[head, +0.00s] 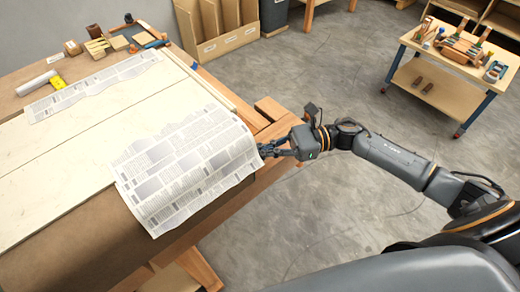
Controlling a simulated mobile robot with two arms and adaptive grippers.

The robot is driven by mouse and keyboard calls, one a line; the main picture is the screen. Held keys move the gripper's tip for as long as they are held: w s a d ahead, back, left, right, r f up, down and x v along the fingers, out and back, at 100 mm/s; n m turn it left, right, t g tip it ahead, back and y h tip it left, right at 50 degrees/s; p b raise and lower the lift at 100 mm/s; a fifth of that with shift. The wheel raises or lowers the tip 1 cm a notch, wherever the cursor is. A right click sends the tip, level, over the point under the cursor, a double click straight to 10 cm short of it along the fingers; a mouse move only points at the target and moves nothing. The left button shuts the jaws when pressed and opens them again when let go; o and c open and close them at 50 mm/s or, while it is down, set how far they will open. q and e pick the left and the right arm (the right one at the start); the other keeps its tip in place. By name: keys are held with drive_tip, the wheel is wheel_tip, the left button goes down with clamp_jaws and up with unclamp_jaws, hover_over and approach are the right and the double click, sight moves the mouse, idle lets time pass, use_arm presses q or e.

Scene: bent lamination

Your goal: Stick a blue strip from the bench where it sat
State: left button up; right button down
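I cannot make out a clear blue strip. A small blue piece (157,44) shows among the tools at the bench's far end, too small to identify. The bench (75,150) carries pale boards and a brown curved form (85,245) at its near side. A newspaper sheet (190,165) drapes over the boards' near right edge and bends down. My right gripper (263,149) is at the sheet's right edge, its fingers pointing left. Whether it touches or grips the paper is unclear. My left gripper is not in view.
Another newspaper (95,85) lies at the back of the bench, near a white roll (36,83) and a yellow item (57,82). Wooden blocks stand at the far end. A wheeled cart (430,85) with tools is at the right. The floor between is clear.

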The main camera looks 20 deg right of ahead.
drive_tip(key=c, duration=1.4)
unclamp_jaws()
drive_tip(key=shift+a, duration=0.1)
drive_tip(key=shift+c, duration=0.2)
drive_tip(key=shift+w+d+f+b, duration=0.15)
drive_tip(key=shift+d+b, duration=0.35)
drive_tip(key=shift+b, duration=0.1)
drive_tip(key=shift+w+d+b, duration=0.3)
drive_tip(key=shift+d+b, duration=0.45)
drive_tip(key=shift+d, duration=0.05)
drive_tip(key=shift+w+d+b, duration=0.3)
drive_tip(key=shift+d+b, duration=0.45)
drive_tip(key=shift+d, duration=0.1)
drive_tip(key=shift+w+d+b, duration=0.3)
drive_tip(key=shift+d+b, duration=0.45)
drive_tip(key=shift+d, duration=0.05)
drive_tip(key=shift+w+d, duration=0.1)
drive_tip(key=shift+d, duration=0.3)
drive_tip(key=shift+r, duration=0.2)
